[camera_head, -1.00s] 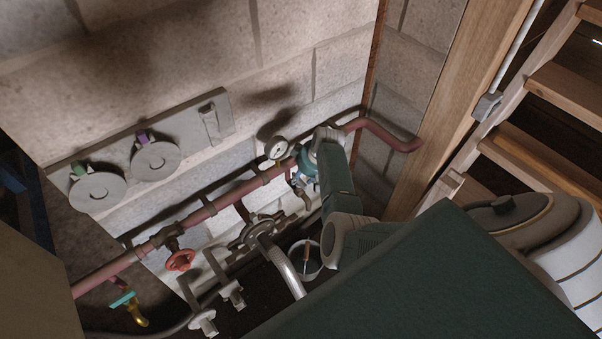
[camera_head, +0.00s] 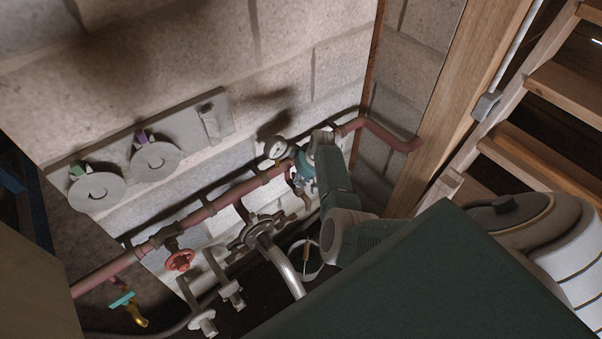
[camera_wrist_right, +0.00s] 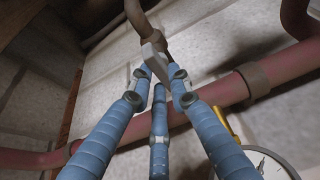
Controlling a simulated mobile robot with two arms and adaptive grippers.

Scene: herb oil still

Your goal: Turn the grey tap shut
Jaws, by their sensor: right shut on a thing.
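The grey tap (camera_wrist_right: 155,60) shows in the right wrist view as a flat grey handle at the end of a brownish pipe stub. My right gripper (camera_wrist_right: 161,72) has blue ribbed fingers, and its tips are closed around the handle from both sides. In the head view my right gripper (camera_head: 303,178) is by the red pipe, right of the gauge; my wrist hides most of it, and I cannot make out the tap there. My left gripper is not in view.
A red pipe (camera_head: 222,202) runs along the block wall, with a round gauge (camera_head: 275,148) and a red handwheel (camera_head: 180,260). A tap with a teal handle (camera_head: 123,300) hangs lower left. A bucket (camera_head: 306,262) stands below my right arm. Wooden stairs (camera_head: 535,160) rise at the right.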

